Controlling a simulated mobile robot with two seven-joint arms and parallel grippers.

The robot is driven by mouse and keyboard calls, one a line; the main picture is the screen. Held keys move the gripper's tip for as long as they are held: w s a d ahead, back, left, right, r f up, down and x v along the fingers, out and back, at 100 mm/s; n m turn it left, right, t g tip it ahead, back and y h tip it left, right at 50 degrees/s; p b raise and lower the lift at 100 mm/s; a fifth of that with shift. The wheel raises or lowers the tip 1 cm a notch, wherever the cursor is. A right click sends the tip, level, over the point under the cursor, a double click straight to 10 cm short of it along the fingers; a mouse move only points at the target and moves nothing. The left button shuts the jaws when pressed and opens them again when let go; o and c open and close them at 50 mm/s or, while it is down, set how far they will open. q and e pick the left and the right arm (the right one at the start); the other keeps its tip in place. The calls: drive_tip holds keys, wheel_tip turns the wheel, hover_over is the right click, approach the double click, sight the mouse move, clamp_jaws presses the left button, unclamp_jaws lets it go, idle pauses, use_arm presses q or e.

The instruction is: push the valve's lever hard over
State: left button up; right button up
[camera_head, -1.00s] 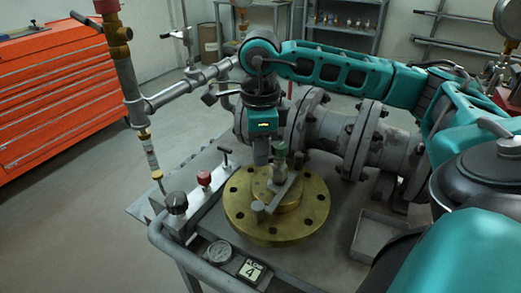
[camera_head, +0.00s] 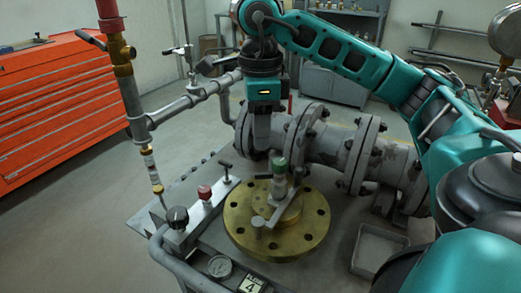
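The valve's lever (camera_head: 268,212) is a short grey bar on top of a round brass flange (camera_head: 239,236). It slants from under the green-capped stem (camera_head: 279,167) to a small grey upright knob at its lower-left end. My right gripper (camera_head: 262,148) hangs from the teal arm and points down, above and behind the stem, apart from the lever. Its fingers show as one grey block, so I cannot tell whether there is a gap between them. My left gripper is not in view.
A grey flanged pipe (camera_head: 335,150) lies behind the flange. A manifold block with red and black knobs (camera_head: 204,193) and an upright pipe stand at left. A dial gauge (camera_head: 220,266) is in front, an empty tray (camera_head: 378,248) at right. An orange tool cabinet (camera_head: 55,105) stands at the back left.

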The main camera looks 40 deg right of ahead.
wheel_tip(320, 180, up, 4)
drive_tip(key=shift+r+p, duration=0.2)
drive_tip(key=shift+p, duration=0.65)
drive_tip(key=shift+a+f, duration=0.1)
